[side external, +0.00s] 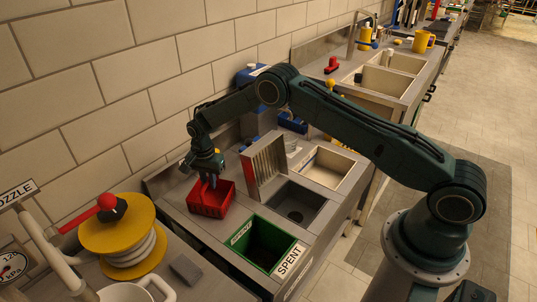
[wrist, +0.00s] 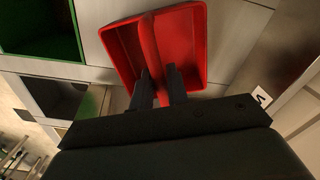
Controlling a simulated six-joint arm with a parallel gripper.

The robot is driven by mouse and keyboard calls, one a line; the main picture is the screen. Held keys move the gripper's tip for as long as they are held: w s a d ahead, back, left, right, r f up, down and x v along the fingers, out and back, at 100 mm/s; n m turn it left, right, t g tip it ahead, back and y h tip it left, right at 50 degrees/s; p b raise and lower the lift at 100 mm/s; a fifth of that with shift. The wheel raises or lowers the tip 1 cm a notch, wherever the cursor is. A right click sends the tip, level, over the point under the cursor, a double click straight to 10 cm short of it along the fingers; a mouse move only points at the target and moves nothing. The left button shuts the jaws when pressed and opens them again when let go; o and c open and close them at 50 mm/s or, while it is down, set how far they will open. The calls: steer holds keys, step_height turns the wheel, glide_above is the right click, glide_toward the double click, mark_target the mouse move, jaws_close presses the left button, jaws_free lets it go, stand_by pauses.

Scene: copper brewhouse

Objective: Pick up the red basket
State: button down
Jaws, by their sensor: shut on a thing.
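The red basket (side external: 207,205) is at the left part of the steel counter, near the tiled wall. It looks upright and at counter level; I cannot tell if its underside touches the counter. My gripper (side external: 211,181) comes down into it from above. In the wrist view the basket (wrist: 186,45) shows two hollow sides with a raised red bar, a handle or divider, across its middle. My gripper's fingers (wrist: 160,80) are on either side of this bar and shut on it. The basket looks empty where I can see inside.
A silver ribbed panel (side external: 266,165) stands right of the basket. A green bin (side external: 262,240) labelled SPENT and a dark basin (side external: 296,203) are set in the counter. A yellow hose reel (side external: 117,222) with a red handle is at the left. Bare counter (side external: 200,235) lies in front of the basket.

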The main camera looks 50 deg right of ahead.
step_height(320, 180, up, 20)
stand_by(0.6)
stand_by(0.4)
steer(key=c, duration=1.9)
jaws_free()
steer(key=shift+c, duration=0.2)
jaws_close()
